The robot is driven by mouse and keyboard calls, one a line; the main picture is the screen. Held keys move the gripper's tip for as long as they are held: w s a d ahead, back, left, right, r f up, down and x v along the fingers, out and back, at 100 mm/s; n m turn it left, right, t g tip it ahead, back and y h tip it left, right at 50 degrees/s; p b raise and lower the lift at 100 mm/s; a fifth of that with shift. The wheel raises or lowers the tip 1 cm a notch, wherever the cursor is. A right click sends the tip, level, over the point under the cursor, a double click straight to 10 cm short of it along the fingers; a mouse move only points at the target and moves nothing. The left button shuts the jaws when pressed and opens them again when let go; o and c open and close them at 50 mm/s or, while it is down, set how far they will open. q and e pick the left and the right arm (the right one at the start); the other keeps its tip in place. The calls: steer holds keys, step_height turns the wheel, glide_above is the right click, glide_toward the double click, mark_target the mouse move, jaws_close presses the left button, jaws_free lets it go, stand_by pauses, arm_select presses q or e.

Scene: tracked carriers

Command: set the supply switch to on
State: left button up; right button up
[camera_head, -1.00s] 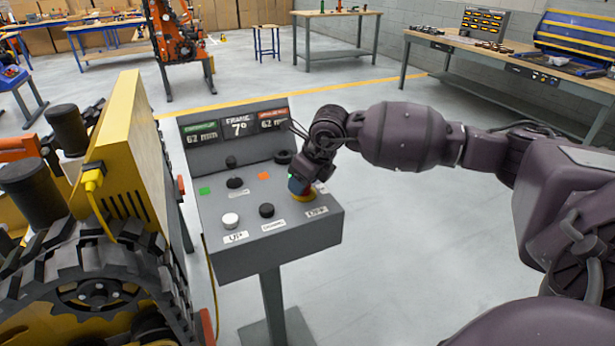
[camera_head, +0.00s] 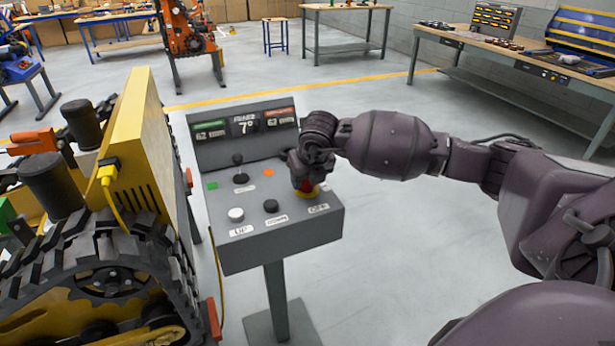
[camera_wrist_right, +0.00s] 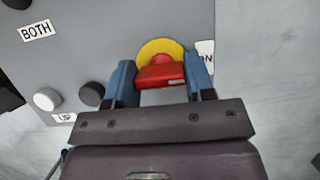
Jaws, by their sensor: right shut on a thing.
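The supply switch, a red bar-shaped knob on a yellow round plate, is at the right front of the grey control panel (camera_head: 240,257). In the head view a bit of the red knob (camera_head: 306,187) shows below my right gripper (camera_head: 304,184). In the right wrist view the red knob (camera_wrist_right: 161,75) lies between the two blue fingers of my right gripper (camera_wrist_right: 160,84), which is shut on it. A white label (camera_wrist_right: 205,52) beside the plate is partly hidden by a finger; its end seems to read "N". My left gripper is not in view.
The panel also carries a white button (camera_head: 236,214), a black button (camera_head: 271,206), a black lever (camera_head: 240,177) and a display (camera_head: 245,124) showing 7°. A yellow tracked carrier (camera_head: 135,140) stands close on the left. The floor right of the panel is clear.

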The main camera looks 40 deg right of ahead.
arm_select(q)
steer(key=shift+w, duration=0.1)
arm_select(e)
steer(key=o, duration=0.5)
steer(key=shift+c, duration=0.2)
steer(key=o, duration=0.5)
steer(key=shift+c, duration=0.2)
arm_select(q)
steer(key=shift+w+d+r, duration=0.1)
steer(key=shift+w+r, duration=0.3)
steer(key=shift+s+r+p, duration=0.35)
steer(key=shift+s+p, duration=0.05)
steer(key=shift+p, duration=0.35)
arm_select(e)
steer(key=v, duration=1.1)
steer(key=shift+f, duration=0.15)
